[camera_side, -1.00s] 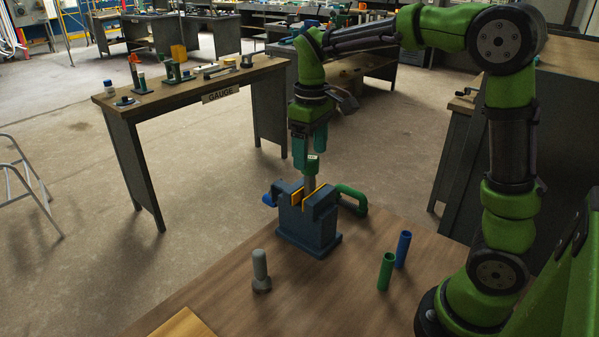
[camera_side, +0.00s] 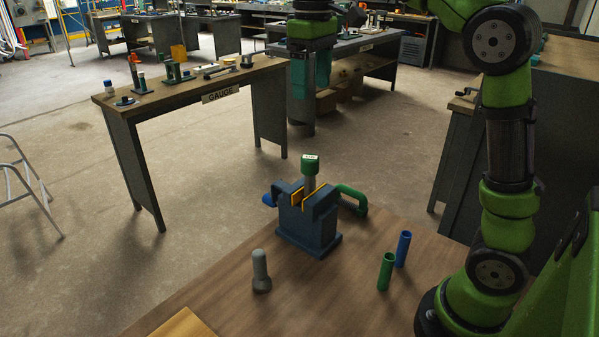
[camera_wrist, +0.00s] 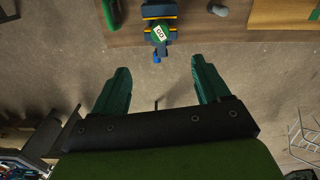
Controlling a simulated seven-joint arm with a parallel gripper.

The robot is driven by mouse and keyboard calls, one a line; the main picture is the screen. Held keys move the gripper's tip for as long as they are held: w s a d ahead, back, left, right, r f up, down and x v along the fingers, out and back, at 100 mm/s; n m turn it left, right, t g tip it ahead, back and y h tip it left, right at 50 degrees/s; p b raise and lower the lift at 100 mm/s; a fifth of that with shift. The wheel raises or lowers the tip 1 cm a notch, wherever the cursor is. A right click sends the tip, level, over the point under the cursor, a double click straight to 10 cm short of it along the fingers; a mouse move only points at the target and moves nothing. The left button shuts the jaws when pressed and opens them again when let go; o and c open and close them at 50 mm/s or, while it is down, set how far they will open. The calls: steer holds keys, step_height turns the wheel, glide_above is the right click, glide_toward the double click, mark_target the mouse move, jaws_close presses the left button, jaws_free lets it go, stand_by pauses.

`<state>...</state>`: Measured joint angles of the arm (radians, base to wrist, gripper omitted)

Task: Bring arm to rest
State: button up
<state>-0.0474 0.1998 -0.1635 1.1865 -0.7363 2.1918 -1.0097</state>
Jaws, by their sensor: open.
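My gripper (camera_side: 311,76) is raised high above the vise, near the top of the side view. In the wrist view its two green fingers (camera_wrist: 157,80) are spread apart with nothing between them. The blue vise (camera_side: 308,222) stands on the wooden table, with yellow-orange jaw faces. A grey post with a green cap (camera_side: 310,164) stands upright in the vise jaws, and the cap carries a white label. The capped post and vise also show at the top of the wrist view (camera_wrist: 160,33), beyond the fingertips.
A grey bolt-like piece (camera_side: 260,270) stands on the wooden table (camera_side: 215,295) at left. A green tube (camera_side: 386,271) and a blue tube (camera_side: 403,248) stand at right. A green handle (camera_side: 352,198) sits beside the vise. The bench marked GAUGE (camera_side: 190,88) stands behind.

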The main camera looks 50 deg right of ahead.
steer(key=s+a+f+m+t+y, duration=0.1)
steer(key=s+a+f+m+t, duration=0.1)
steer(key=s+f, duration=0.4)
steer(key=s+a+f+m+t+y, duration=0.1)
steer(key=s+a+f+m+t, duration=0.2)
steer(key=s, duration=0.6)
step_height(320, 180, down, 3)
steer(key=shift+a+f+m+t, duration=0.25)
steer(key=shift+a+t, duration=0.45)
steer(key=shift+t, duration=0.4)
